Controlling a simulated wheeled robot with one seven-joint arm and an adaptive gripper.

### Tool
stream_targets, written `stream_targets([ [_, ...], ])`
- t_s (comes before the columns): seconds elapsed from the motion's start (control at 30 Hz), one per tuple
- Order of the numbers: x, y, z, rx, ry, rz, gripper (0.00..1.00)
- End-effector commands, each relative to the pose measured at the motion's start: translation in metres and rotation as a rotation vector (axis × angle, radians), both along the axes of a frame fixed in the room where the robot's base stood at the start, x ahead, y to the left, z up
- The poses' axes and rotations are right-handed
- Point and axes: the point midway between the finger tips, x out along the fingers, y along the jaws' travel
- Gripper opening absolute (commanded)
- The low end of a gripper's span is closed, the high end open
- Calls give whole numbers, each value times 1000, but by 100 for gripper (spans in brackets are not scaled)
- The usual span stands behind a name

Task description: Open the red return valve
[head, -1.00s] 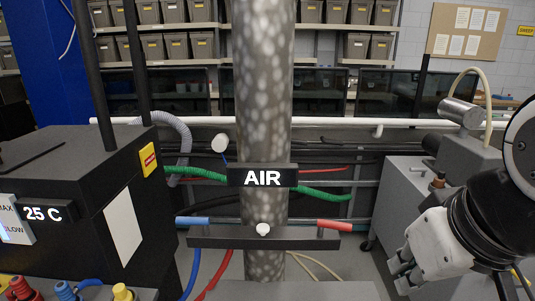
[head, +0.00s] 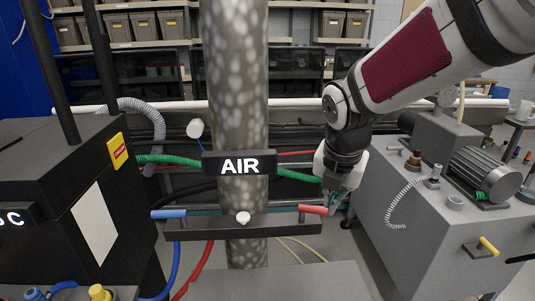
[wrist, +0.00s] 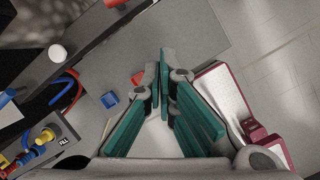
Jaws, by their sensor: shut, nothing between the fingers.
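The red return valve handle (head: 314,209) lies level at the right end of a black bar (head: 215,228) under the AIR sign. In the wrist view the red handle (wrist: 115,3) is cut by the top edge. A blue handle (head: 168,213) is at the bar's left end, with a white knob (head: 243,217) between them. My gripper (head: 334,207) points down just right of the red handle; whether they touch is unclear. Its green fingers (wrist: 164,65) are shut and empty in the wrist view.
A speckled pipe (head: 235,110) rises behind the bar. A black unit (head: 60,200) stands left, and a grey cabinet with a motor (head: 485,175) stands right. Red and blue hoses hang below the bar. A grey surface (head: 280,283) lies in front.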

Motion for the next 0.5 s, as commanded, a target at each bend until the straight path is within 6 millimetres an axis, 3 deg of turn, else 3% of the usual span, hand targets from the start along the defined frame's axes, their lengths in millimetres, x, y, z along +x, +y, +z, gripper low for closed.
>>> stream_targets([
  [0.2,19,6,-18,-72,41,278,0],
  [0.37,23,6,-26,-86,48,325,0],
  [0.5,28,5,-43,-84,49,325,0],
])
